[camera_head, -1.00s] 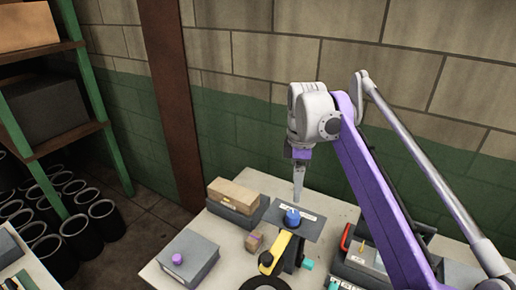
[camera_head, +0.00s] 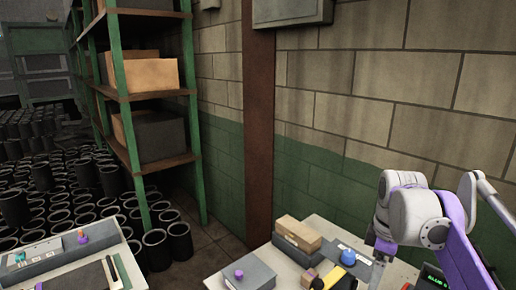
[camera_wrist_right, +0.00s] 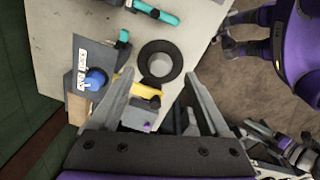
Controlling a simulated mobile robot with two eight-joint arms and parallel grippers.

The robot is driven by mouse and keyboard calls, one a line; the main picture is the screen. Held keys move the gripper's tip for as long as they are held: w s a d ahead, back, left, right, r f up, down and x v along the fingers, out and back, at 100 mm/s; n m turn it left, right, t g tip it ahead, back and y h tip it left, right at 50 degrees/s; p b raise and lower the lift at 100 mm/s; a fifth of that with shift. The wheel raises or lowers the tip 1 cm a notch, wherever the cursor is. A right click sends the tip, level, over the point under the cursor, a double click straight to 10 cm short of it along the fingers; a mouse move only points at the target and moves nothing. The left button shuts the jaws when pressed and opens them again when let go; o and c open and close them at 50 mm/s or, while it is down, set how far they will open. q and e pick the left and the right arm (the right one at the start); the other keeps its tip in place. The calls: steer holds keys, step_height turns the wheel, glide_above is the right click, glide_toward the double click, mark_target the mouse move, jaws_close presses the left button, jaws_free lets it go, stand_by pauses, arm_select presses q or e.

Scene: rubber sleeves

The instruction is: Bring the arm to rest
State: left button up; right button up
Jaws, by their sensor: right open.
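My right arm (camera_head: 420,215), purple and white, stands at the right of the head view, above the far right worktable (camera_head: 262,259). Its gripper points down, and its tips are cut off or hard to see there. In the right wrist view my right gripper (camera_wrist_right: 160,98) has its two grey fingers wide apart with nothing held between them. Beyond the fingers lie a grey plate with a blue knob (camera_wrist_right: 96,79), a yellow part (camera_wrist_right: 124,84) and a black ring with a grey centre (camera_wrist_right: 160,64). I do not see my left gripper.
On the worktable stand a cardboard box (camera_head: 299,233), a grey box with a purple knob (camera_head: 249,275) and a blue knob (camera_head: 348,257). A second table (camera_head: 128,262) is at the lower left. Green shelving (camera_head: 124,100) and many black sleeves (camera_head: 155,244) fill the left. A block wall stands behind.

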steer(key=s+a+f+m+t, duration=0.2)
steer(key=s+a+f+m, duration=0.2)
steer(key=s+f, duration=0.4)
steer(key=s+a+f+m+t, duration=0.3)
steer(key=s+f+m, duration=0.4)
steer(key=f, duration=0.5)
steer(key=shift+s+a+f, duration=0.3)
steer(key=shift+s+a, duration=0.05)
steer(key=shift+a, duration=0.5)
